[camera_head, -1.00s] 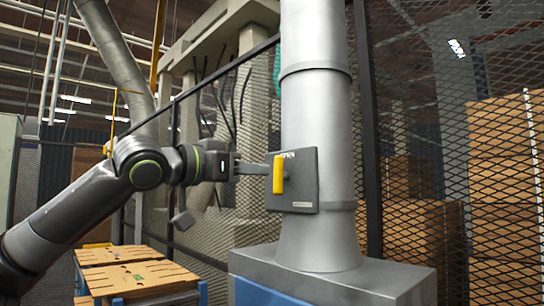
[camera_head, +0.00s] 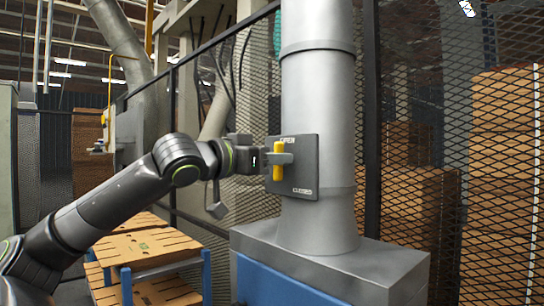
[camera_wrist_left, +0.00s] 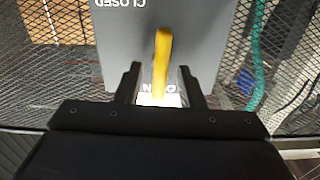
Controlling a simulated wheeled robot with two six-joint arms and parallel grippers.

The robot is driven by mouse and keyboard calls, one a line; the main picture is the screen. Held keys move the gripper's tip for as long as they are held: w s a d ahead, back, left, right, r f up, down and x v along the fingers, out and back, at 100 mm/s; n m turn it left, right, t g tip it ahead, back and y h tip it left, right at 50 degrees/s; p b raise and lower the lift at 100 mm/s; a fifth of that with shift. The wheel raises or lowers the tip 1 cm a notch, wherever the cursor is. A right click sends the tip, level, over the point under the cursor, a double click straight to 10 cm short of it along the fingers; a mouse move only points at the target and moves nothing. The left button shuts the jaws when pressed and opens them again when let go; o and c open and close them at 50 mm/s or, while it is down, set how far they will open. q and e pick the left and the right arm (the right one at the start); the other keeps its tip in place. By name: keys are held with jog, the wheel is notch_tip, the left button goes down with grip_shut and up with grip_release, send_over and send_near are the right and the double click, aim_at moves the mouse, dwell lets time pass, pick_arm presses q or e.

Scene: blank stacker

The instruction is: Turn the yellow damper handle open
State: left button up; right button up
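The yellow damper handle (camera_head: 278,172) is upright on a dark square plate (camera_head: 305,172) fixed to a grey duct. The plate reads OPEN at the top and CLOSED at the lower right. The handle's upper end is near the OPEN label. My left gripper (camera_head: 280,158) reaches the handle from the left, and one finger crosses in front of it. In the left wrist view the plate appears upside down and the handle (camera_wrist_left: 162,60) lies between the two spread fingers (camera_wrist_left: 161,80). Gaps show on both sides of the handle. My right gripper is not in view.
The duct (camera_head: 318,90) rises from a grey and blue base (camera_head: 330,262). A mesh fence (camera_head: 420,110) runs behind it, with stacked boxes (camera_head: 500,170) beyond. A wooden-topped table (camera_head: 145,246) stands at lower left.

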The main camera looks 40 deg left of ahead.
pick_arm(q)
grip_shut()
jog(key=shift+n, duration=0.3)
grip_release()
